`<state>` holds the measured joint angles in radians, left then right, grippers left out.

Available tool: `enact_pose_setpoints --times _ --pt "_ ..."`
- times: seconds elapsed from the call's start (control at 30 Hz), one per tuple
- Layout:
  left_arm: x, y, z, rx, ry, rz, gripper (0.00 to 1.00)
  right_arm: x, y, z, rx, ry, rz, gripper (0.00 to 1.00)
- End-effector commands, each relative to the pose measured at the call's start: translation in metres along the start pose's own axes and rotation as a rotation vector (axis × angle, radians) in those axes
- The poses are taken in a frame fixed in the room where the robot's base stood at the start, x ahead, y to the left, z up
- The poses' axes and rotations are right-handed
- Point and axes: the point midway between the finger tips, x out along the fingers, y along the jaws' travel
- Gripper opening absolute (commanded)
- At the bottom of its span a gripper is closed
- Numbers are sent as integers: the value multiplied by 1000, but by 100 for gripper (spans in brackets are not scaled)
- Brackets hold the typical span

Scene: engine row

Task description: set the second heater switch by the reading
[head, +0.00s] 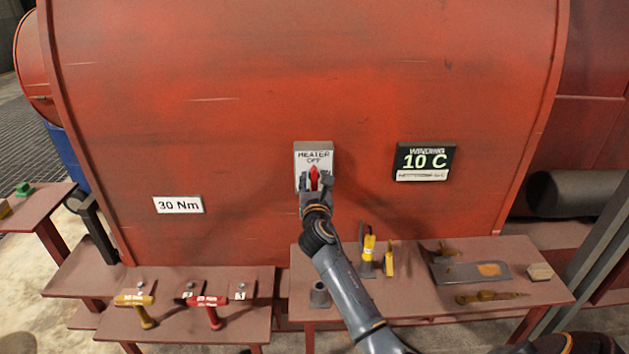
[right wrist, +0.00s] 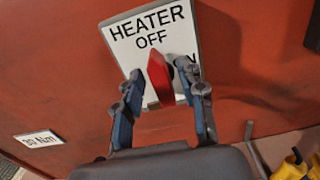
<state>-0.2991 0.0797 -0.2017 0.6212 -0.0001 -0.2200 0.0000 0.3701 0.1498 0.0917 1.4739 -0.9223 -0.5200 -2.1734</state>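A white heater switch plate (head: 313,152) marked HEATER OFF is on the red engine casing. Its red knob (head: 314,174) points up toward OFF. The plate also shows in the right wrist view (right wrist: 182,32), with the knob (right wrist: 159,76) in front of it. A dark display (head: 425,160) right of the switch reads 10 C. My right gripper (head: 316,180) is at the knob, its fingers (right wrist: 163,92) open on either side with gaps visible. My left gripper is not in view.
A 30 Nm sign (head: 178,204) is on the casing at left. The casing around the switch is clear.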

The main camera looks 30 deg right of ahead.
Motion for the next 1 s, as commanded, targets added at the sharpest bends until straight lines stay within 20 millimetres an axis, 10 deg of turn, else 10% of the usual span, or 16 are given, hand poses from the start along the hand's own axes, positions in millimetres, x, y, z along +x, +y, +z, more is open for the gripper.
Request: enact_pose_setpoints --times 0.17,1.0 --pt "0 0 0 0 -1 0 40 0 0 0 0 0 0 0" --pt "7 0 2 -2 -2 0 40 0 -4 -2 365 1 0 0"
